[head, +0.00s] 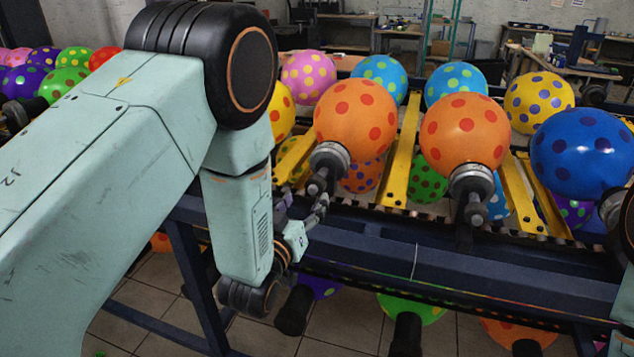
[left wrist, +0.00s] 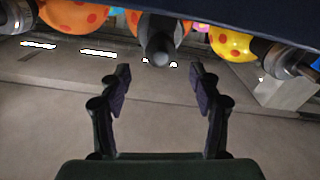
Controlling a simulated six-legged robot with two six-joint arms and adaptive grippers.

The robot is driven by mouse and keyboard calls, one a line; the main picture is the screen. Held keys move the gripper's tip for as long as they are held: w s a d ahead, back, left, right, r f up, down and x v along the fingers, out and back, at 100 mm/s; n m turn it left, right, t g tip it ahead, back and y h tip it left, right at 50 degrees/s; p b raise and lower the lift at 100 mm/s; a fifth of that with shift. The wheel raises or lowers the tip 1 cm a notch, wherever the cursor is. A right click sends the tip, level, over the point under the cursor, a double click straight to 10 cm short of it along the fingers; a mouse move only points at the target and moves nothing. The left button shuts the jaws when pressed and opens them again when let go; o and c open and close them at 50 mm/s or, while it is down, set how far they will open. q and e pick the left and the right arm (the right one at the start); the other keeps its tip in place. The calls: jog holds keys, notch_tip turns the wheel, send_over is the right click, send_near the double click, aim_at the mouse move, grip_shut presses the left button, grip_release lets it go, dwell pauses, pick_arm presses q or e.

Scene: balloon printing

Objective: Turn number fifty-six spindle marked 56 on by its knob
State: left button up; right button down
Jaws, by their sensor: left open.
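In the head view an orange balloon with red dots (head: 355,118) sits on a metal spindle (head: 329,158) with a black knob end. A second orange balloon (head: 465,132) sits on another spindle (head: 472,185) to its right. No number 56 is legible on any spindle. My left gripper (head: 318,212) is open and empty, just below and in front of the first spindle's knob. In the left wrist view the open fingers (left wrist: 160,82) point at a dark spindle end (left wrist: 158,48), with a gap between. My right gripper is not in view.
A dark blue rail (head: 440,262) runs along the machine's front, below the spindles. Yellow bars (head: 401,150) stand between balloons. A blue balloon (head: 585,153) is at the right. More balloons hang below the rail, over tiled floor (head: 345,335).

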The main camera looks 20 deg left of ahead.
aim_at(311, 190)
pick_arm(q)
jog(key=shift+w+a+r, duration=0.1)
jog(key=shift+w+a, duration=0.05)
jog(key=shift+w, duration=0.2)
jog(key=w, duration=0.5)
jog(key=shift+w+d+f+b, duration=0.2)
jog(key=shift+d+f+b, duration=0.1)
jog(key=shift+w, duration=0.3)
jog(key=shift+a+r, duration=0.2)
jog(key=shift+r, duration=0.05)
jog(key=shift+w+d+f, duration=0.2)
jog(key=shift+w, duration=0.05)
jog(key=shift+c, duration=1.2)
jog(key=shift+s, duration=0.25)
jog(key=c, duration=0.9)
